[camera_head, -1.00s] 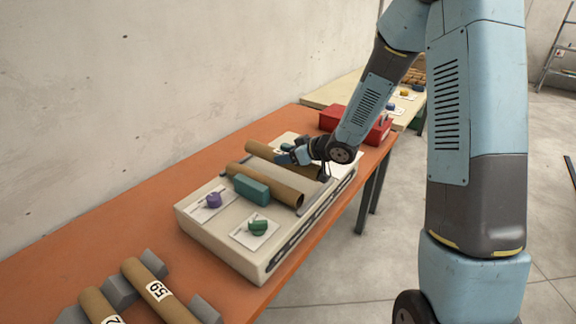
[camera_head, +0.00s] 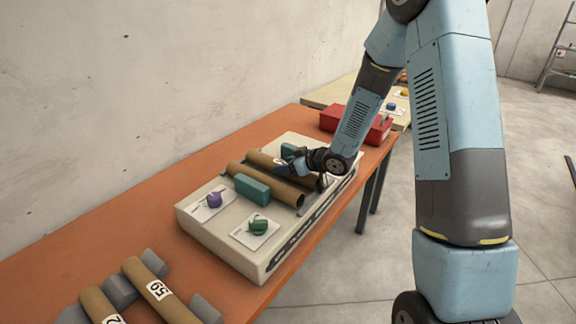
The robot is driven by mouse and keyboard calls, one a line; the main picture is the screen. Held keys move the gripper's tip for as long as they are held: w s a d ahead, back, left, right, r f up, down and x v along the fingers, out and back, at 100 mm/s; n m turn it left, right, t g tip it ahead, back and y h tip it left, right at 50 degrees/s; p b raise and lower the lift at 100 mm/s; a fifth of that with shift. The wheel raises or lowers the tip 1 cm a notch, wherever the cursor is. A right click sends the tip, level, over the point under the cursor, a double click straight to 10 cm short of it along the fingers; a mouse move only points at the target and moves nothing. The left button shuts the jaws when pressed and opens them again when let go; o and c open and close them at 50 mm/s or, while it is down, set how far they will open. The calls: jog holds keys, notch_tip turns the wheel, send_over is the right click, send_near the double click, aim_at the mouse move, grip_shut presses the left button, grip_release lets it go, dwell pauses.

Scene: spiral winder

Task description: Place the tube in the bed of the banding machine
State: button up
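The banding machine (camera_head: 193,226) is a cream, flat-topped unit on the orange table. One brown cardboard tube (camera_head: 286,194) lies across its top, beside a front green block (camera_head: 252,187). A second brown tube (camera_head: 258,158) lies just behind and roughly parallel to it, low over the machine's bed. My gripper (camera_head: 290,166) is at this rear tube's middle and appears shut on it. The fingertips are small and partly hidden, and I cannot tell whether the tube touches the bed. Another green block (camera_head: 288,149) shows just behind the rear tube.
A purple knob (camera_head: 214,199) and a green knob (camera_head: 258,224) sit on the machine's near end. Tubes, one labelled 59 (camera_head: 150,284), rest on grey supports at lower left. A red box (camera_head: 340,121) stands beyond the machine. The orange table (camera_head: 90,224) is bare along the wall.

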jog(key=o, duration=0.4)
jog(key=v, duration=1.2)
jog(key=shift+r, duration=0.15)
jog(key=shift+d+r, duration=0.1)
jog(key=shift+r, duration=0.05)
jog(key=s+d+r+m+t+h, duration=0.1)
jog(key=s+d+r+m+h, duration=0.15)
jog(key=d+r+h, duration=0.35)
jog(key=s+d+r+m+t+h, duration=0.15)
jog(key=d+r+m+h, duration=0.25)
jog(key=d+r, duration=0.4)
jog(key=s+r+m+g, duration=0.2)
jog(key=s+r, duration=0.1)
jog(key=s, duration=0.9)
jog(key=s+a+r+m+g, duration=0.1)
jog(key=s+r, duration=0.3)
jog(key=s, duration=0.7)
jog(key=shift+s+r+m+g, duration=0.2)
jog(key=shift+s+m+g, duration=0.2)
jog(key=shift+m+g, duration=0.2)
jog(key=shift+a, duration=0.1)
